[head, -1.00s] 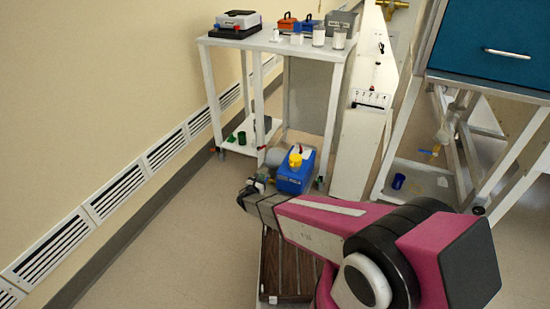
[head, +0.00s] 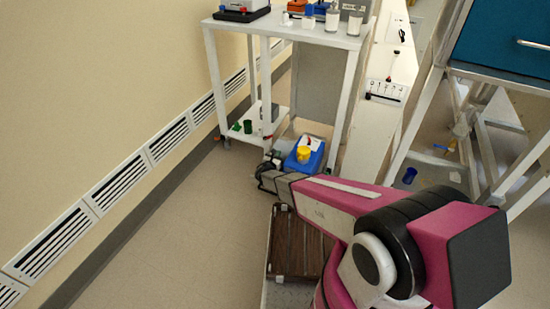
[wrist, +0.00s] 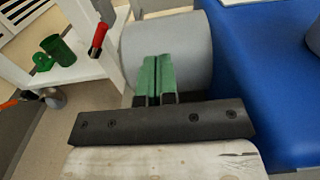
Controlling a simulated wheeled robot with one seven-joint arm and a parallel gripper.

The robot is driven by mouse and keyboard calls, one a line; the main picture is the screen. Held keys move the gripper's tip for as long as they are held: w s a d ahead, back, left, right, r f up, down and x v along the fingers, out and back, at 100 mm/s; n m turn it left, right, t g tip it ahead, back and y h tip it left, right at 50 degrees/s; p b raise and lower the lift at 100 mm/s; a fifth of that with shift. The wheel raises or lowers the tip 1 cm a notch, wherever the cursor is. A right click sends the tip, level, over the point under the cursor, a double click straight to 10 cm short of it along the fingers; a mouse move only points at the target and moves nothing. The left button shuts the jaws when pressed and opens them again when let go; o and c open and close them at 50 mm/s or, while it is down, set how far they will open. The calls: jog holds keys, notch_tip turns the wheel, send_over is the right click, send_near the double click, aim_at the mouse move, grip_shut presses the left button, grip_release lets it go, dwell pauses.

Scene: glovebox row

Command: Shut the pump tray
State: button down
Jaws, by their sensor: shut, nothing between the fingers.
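The blue pump (head: 304,156) with its yellow cap stands low at the front of the white table, partly hidden behind my arm. Its tray cannot be made out under it in either view. My gripper (wrist: 157,78) is shut and empty, its green fingers together. In the wrist view the fingers overlap the pump's grey cylinder (wrist: 185,38); I cannot tell whether they touch it. The pump's blue body (wrist: 265,85) fills the right side there. In the head view my gripper (head: 266,174) is just left of and nearer than the pump.
A low white shelf (head: 238,133) with a green cup (wrist: 58,48) is to the left. A red-handled thing (wrist: 98,38) shows beside it. The white table (head: 285,30) carries several items. A teal cabinet (head: 500,50) stands right. Floor at the left is clear.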

jog(key=shift+w+d, duration=0.2)
jog(key=shift+w, duration=0.4)
